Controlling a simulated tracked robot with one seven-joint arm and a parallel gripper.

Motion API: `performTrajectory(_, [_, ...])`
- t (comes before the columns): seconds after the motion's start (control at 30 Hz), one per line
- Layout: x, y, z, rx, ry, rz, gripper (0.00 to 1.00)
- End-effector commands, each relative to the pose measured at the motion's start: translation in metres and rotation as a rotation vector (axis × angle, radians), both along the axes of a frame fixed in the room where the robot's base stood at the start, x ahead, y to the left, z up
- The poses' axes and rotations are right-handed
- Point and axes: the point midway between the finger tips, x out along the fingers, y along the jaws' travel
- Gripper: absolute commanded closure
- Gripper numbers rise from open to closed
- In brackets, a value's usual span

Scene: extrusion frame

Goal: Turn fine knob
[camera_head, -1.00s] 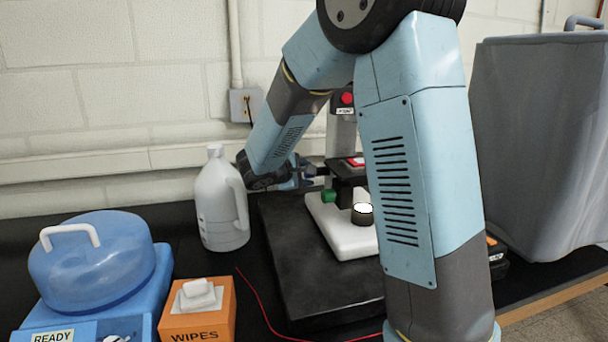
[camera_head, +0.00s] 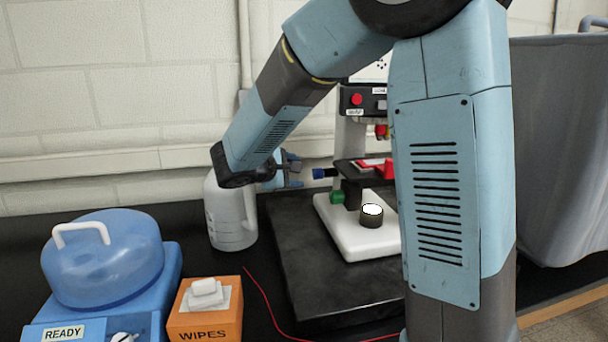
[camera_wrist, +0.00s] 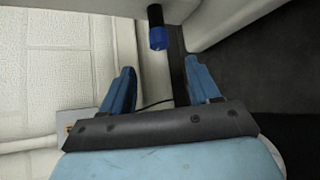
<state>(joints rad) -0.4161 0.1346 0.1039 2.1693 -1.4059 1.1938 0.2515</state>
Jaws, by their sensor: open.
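A white-based microscope (camera_head: 345,238) stands on a black slab, partly hidden behind my arm. A blue knob (camera_head: 319,173) on a dark shaft sticks out from its left side. A green knob (camera_head: 338,197) sits lower, close to the base. Which one is the fine knob is not labelled. My gripper (camera_head: 294,171) is open and empty, just left of the blue knob, with a small gap between. In the wrist view, the blue knob (camera_wrist: 158,39) shows beyond the fingertips, roughly between the two fingers of my gripper (camera_wrist: 161,68).
A white jug (camera_head: 230,222) stands close below and behind my wrist. A blue-lidded device (camera_head: 105,260) and an orange wipes box (camera_head: 205,318) are at front left. A grey bin (camera_head: 555,150) is at right. A red wire (camera_head: 262,295) lies on the table.

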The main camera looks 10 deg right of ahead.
Motion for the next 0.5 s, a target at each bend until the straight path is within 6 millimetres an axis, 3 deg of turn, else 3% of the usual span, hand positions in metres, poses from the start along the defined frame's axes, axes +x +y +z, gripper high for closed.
performTrajectory(0.2, [-0.018, 0.022, 0.011, 0.000, 0.000, 0.000, 0.39])
performTrajectory(0.5, [-0.025, 0.029, 0.015, -0.001, 0.001, -0.001, 0.39])
